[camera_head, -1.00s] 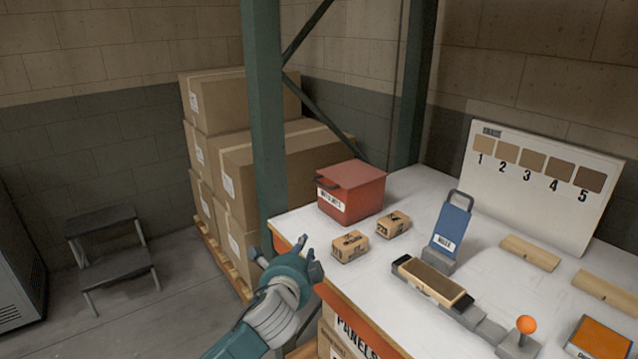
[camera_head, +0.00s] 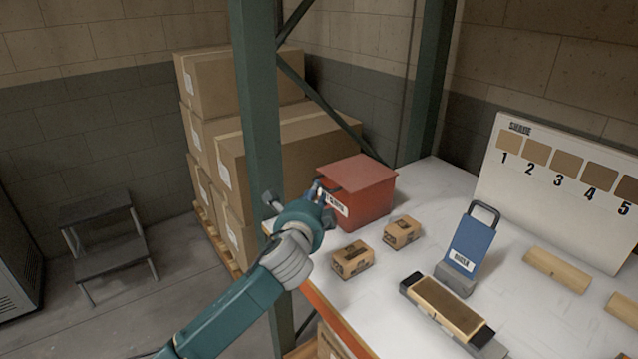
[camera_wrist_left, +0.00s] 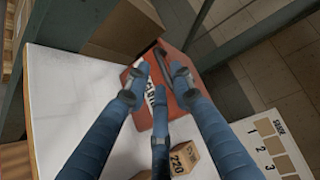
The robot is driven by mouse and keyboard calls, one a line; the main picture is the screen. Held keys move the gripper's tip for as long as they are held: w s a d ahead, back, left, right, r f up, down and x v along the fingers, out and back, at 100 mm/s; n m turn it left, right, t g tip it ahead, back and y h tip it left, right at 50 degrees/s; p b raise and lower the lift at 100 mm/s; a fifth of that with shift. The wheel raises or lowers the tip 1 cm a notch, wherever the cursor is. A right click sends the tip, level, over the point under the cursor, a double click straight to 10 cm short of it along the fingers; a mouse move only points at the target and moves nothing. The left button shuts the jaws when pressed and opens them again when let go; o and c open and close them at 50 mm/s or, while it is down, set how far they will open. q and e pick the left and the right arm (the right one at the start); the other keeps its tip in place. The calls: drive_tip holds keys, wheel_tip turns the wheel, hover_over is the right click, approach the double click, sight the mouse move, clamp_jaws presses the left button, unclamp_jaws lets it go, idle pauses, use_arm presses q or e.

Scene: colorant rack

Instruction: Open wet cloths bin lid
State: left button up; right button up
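The red wet cloths bin (camera_head: 372,208) stands at the table's far left corner, with its lid (camera_head: 358,172) down on top. It also shows in the left wrist view (camera_wrist_left: 140,112), with a white label on its front and a dark handle (camera_wrist_left: 163,66) on its lid. My left gripper (camera_head: 300,193) is at the bin's front left and hides part of the label and handle. In the left wrist view its blue fingers (camera_wrist_left: 161,70) are spread apart, with the dark handle between the upper two tips. Contact with the handle cannot be told. My right gripper is out of view.
Two small cardboard boxes (camera_head: 352,260) (camera_head: 401,232) sit on the white table (camera_head: 395,290) in front of the bin. A blue handled item (camera_head: 471,242) and a tan-topped block (camera_head: 446,305) are further right. A green post (camera_head: 257,120) rises behind my left gripper.

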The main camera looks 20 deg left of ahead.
use_arm(q)
drive_tip(key=x, duration=0.6)
drive_tip(key=shift+w+f, duration=0.15)
drive_tip(key=shift+w, duration=0.1)
drive_tip(key=shift+c, duration=0.2)
drive_tip(key=c, duration=0.4)
clamp_jaws()
drive_tip(key=shift+w+p, duration=0.1)
drive_tip(key=shift+p, duration=0.2)
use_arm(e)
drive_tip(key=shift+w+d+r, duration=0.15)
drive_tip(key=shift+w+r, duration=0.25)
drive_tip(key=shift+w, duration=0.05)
